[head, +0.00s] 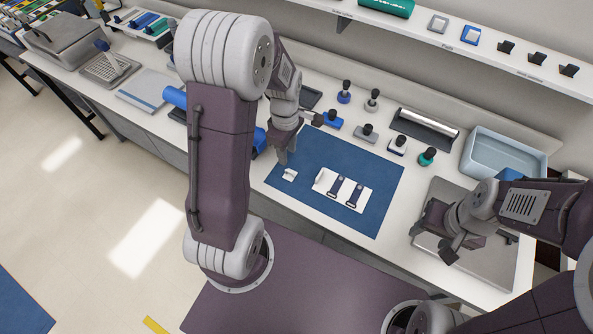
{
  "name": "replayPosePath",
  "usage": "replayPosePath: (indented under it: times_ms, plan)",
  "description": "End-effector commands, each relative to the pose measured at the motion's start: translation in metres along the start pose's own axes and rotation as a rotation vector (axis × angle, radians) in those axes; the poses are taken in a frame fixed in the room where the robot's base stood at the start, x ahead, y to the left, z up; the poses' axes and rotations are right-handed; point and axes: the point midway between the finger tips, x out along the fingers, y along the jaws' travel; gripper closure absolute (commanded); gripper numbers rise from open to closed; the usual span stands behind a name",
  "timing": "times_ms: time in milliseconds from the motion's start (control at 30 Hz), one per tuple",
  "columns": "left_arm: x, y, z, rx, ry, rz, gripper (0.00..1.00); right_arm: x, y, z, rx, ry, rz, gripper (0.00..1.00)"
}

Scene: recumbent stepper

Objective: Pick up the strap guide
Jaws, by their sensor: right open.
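A small white piece, which looks like the strap guide (290,175), lies on the blue mat (372,225) in the head view. To its right is a white plate (325,182) with two dark blue straps on it. My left gripper (283,157) points down just above and behind the small white piece, apart from it in the picture. Its fingers are small and partly merged, so its opening is unclear. My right gripper (440,247) is open and empty over the grey tray at the right.
The grey tray (508,265) fills the bench's right end. A pale blue bin (505,155) stands behind it. Several small stamp-like tools and a silver roller (428,128) line the back of the mat. A shelf (480,52) runs above. The mat's front right is clear.

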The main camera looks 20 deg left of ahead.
Motion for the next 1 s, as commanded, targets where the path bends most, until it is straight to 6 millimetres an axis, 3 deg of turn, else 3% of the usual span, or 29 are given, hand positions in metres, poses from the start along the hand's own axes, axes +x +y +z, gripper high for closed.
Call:
replayPosePath:
  times_ms: [233,467,700,1000]
  plan:
    - [0.030,-0.001,0.001,0.001,-0.001,-0.003,0.65,-0.001,0.000,0.000,0.000,0.000,0.000,0.44]
    - [0.043,0.000,0.002,0.002,0.000,-0.001,0.65,-0.002,0.000,0.000,0.000,0.000,0.000,0.44]
    - [0.084,0.000,0.007,0.002,0.000,-0.002,0.65,-0.005,0.000,-0.001,0.000,0.000,0.000,0.44]
    - [0.090,0.001,0.007,0.002,0.000,0.002,0.68,-0.004,0.000,-0.001,0.000,0.000,0.000,0.44]
